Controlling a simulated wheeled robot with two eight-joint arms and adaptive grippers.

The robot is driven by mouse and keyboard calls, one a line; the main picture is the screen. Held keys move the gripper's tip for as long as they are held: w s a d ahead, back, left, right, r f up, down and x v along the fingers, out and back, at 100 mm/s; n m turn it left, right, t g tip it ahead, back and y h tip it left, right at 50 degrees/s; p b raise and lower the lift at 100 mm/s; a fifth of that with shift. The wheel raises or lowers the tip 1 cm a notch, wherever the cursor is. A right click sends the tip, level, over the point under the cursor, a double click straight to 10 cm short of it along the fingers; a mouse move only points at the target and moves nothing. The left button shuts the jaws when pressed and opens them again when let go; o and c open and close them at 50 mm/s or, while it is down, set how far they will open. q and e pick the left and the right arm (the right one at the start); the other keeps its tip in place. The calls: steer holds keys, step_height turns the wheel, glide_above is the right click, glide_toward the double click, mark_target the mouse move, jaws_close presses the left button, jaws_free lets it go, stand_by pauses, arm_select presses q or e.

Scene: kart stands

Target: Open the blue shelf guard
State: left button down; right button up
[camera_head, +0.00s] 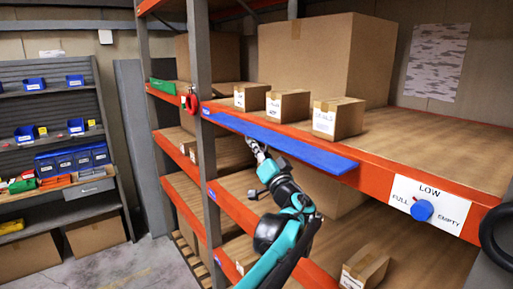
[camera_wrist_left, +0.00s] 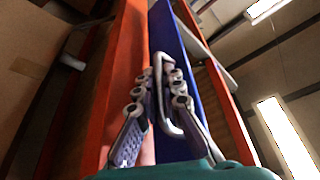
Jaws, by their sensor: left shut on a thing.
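The blue shelf guard (camera_head: 285,142) is a long flat bar along the orange front edge of the upper shelf. It also shows in the left wrist view as a blue strip (camera_wrist_left: 182,50) with a grey metal handle (camera_wrist_left: 160,70). My left gripper (camera_head: 256,150) reaches up from below to the guard's underside, left of its middle. In the left wrist view my left gripper (camera_wrist_left: 163,88) has its fingers on both sides of the handle and is shut on it. The fingers partly hide the handle. My right gripper is not in view.
Several small labelled boxes (camera_head: 287,105) stand on the upper shelf behind the guard, with a large carton (camera_head: 305,55) at the back. A LOW panel with a blue knob (camera_head: 422,210) is at right. Lower shelves lie close around my arm. Floor (camera_head: 150,265) is free at left.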

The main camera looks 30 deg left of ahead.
arm_select(q)
steer(key=shift+f, duration=0.1)
stand_by(0.4)
steer(key=c, duration=1.9)
jaws_free()
steer(key=shift+s, duration=0.15)
steer(key=v, duration=1.2)
